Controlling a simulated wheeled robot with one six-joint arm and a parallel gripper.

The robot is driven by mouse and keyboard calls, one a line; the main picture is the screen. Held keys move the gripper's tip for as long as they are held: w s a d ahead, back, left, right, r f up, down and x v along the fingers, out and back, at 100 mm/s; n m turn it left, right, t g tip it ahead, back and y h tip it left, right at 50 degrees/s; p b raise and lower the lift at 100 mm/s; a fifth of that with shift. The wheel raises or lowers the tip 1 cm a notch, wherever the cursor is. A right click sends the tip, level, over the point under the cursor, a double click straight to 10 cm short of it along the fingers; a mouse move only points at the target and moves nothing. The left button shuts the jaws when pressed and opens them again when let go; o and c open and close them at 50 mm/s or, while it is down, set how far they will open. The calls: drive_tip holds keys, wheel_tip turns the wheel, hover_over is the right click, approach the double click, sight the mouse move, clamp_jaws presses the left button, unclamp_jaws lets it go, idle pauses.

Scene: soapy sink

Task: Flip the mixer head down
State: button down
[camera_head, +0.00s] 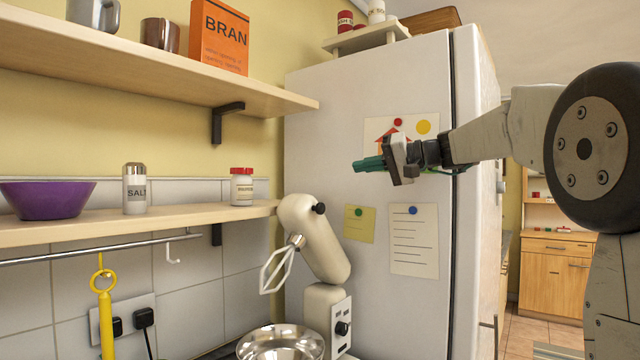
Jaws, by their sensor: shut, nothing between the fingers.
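The cream stand mixer (325,310) stands in the lower middle, in front of the fridge. Its head (316,237) is tilted up and back, with a black knob (320,208) near its raised front end. A wire beater (281,265) hangs from the head, pointing down and left. A metal bowl (281,343) sits below the beater, cut off by the bottom edge. My gripper (358,165) is shut and empty, pointing left. It appears above and to the right of the mixer head, apart from it, in front of the fridge door.
The white fridge (365,85) with pinned notes stands behind the mixer. A lower shelf (170,222) at left holds a purple bowl (48,199), a salt shaker (135,188) and a small jar (241,186). An upper shelf (130,72) holds mugs and a BRAN box (219,37).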

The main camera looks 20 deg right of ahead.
drive_tip(key=w+a+f, duration=0.1)
drive_tip(key=a, duration=0.2)
drive_tip(key=w+a+f, duration=0.1)
drive_tip(key=w+a, duration=0.1)
drive_tip(key=a, duration=0.1)
drive_tip(key=w+a+f, duration=0.1)
drive_tip(key=w+a, duration=0.1)
drive_tip(key=a, duration=0.1)
drive_tip(key=shift+w+f, duration=0.15)
drive_tip(key=shift+w, duration=0.1)
drive_tip(key=shift+s+a+f, duration=0.15)
drive_tip(key=shift+a+f, duration=0.2)
drive_tip(key=shift+f, duration=0.05)
